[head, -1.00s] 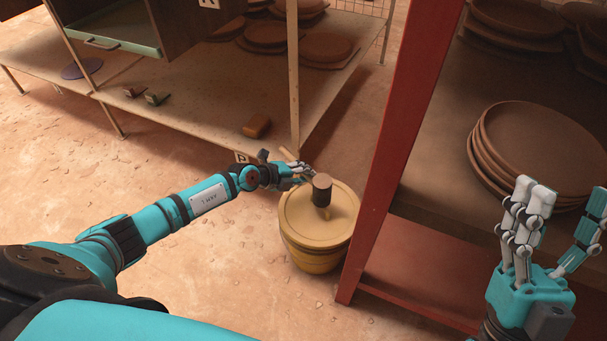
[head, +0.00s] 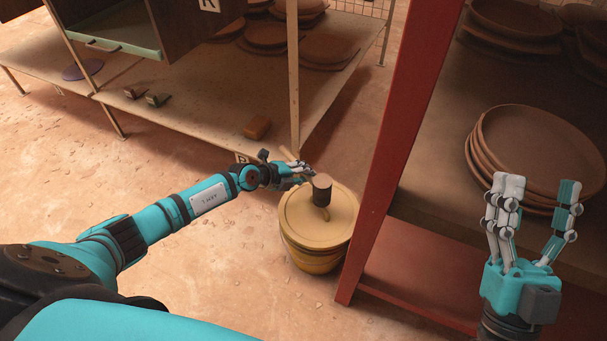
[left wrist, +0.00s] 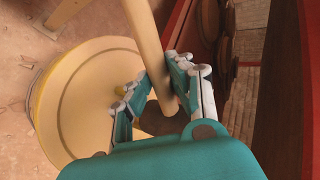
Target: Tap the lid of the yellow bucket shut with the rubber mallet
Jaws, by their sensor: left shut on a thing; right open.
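The yellow bucket (head: 316,261) stands on the floor left of the red post, with its round lid (head: 297,218) on top. The lid also shows in the left wrist view (left wrist: 78,105). My left gripper (head: 303,171) is shut on the light handle of the rubber mallet (head: 321,190). The dark mallet head is over the lid; I cannot tell whether it touches. In the left wrist view the handle (left wrist: 147,45) runs between the fingers (left wrist: 155,95), which partly hide the head. My right gripper (head: 531,222) is open and empty at the right. Whether the lid is fully seated cannot be told.
A red post (head: 394,160) rises just right of the bucket, part of a shelf with stacked brown plates (head: 535,150). A low table (head: 190,115) at the back left bears an orange-brown block (head: 257,127) and more plates. The floor left of the bucket is clear.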

